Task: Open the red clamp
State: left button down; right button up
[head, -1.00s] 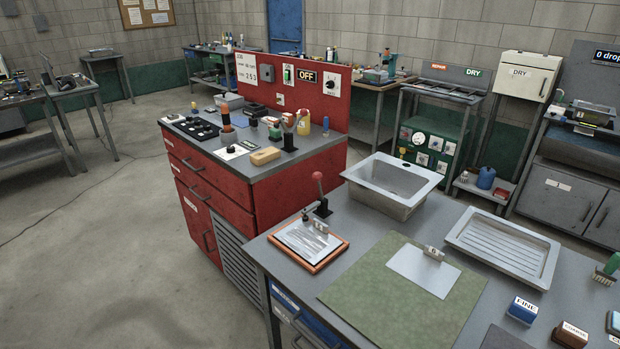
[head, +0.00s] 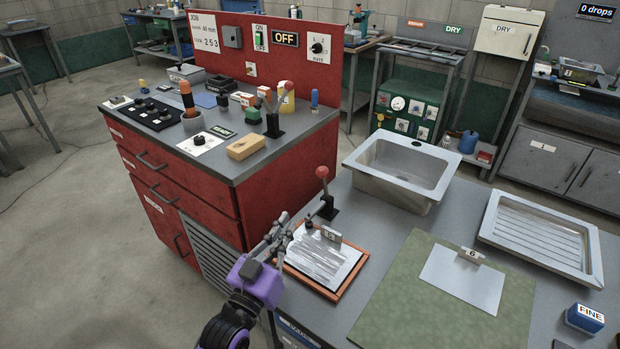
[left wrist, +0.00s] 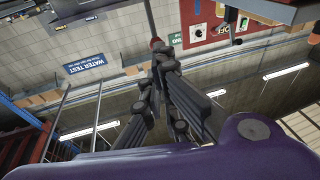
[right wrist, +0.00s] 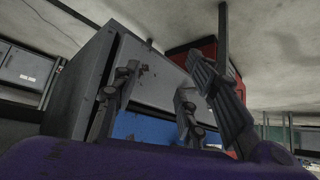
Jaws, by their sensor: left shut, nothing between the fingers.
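The clamp (head: 328,196) has a red ball knob on a lever that stands nearly upright. It sits at the back edge of the wood-framed plate (head: 325,262), on the near bench. My left gripper (head: 282,222) is shut and empty, in front and to the left of the clamp, near the frame's left edge. It appears apart from the lever. My right gripper (right wrist: 158,80) is open and empty, and is out of the head view.
A metal sink (head: 400,185) is right of the clamp. A green mat (head: 400,300) and a ribbed drain tray (head: 535,235) lie further right.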

pick_arm(q)
send_near(318, 176)
jog(key=p+x, duration=0.1)
jog(key=x, duration=0.4)
jog(key=shift+w+d+r, duration=0.15)
jog(key=shift+w+d, duration=0.05)
jog(key=shift+w, duration=0.1)
jog(key=shift+w+d, duration=0.2)
jog(key=shift+w, duration=0.3)
pick_arm(e)
jog(key=shift+s+d+r, duration=0.15)
jog(key=shift+s+r, duration=0.3)
jog(key=shift+s, duration=0.05)
pick_arm(q)
jog(key=shift+w, duration=0.1)
